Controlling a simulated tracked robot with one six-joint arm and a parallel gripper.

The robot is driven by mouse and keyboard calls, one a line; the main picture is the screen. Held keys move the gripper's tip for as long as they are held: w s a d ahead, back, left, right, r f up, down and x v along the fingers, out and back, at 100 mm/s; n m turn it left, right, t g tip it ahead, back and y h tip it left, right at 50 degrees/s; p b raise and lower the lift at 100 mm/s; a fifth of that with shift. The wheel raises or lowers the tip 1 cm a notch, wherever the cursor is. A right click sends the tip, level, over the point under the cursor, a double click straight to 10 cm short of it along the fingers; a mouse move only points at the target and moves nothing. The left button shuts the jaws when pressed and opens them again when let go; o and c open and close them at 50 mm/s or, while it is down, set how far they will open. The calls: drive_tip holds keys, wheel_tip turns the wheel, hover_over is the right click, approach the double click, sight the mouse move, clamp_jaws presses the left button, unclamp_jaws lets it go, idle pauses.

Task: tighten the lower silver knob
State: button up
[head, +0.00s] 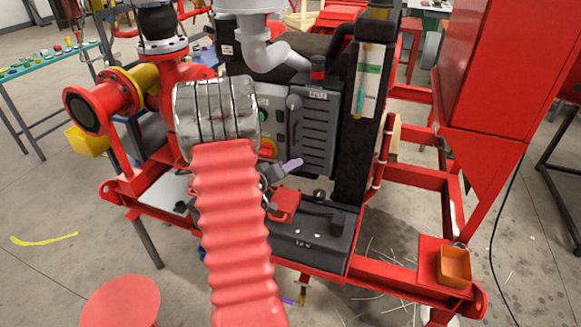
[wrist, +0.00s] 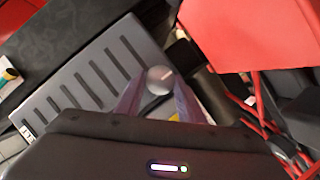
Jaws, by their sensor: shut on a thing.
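The lower silver knob (wrist: 160,77) shows in the wrist view as a round, pale grey head with a light slot-like mark. It sits just beyond the end of the grey slotted panel (wrist: 88,82). My gripper (wrist: 158,97) is shut on it, with one purple finger on each side. In the head view my gripper (head: 292,165) is at the lower edge of the slotted panel (head: 317,140), and only part of a purple finger shows clearly. I cannot make out the knob in the head view.
A black battery box (head: 312,240) marked 12 V lies below my gripper. A dark upright post (head: 357,140) stands right of the panel, and a lever (head: 293,110) is on its left side. A red hopper (head: 505,85) and an orange bin (head: 454,267) are at the right.

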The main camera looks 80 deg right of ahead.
drive_tip(key=shift+f, duration=0.1)
drive_tip(key=o, duration=1.1)
drive_tip(key=shift+c, duration=0.2)
drive_tip(key=shift+a, duration=0.1)
drive_tip(key=v, duration=1.3)
drive_tip(key=shift+w+a, duration=0.15)
drive_tip(key=shift+a, duration=0.15)
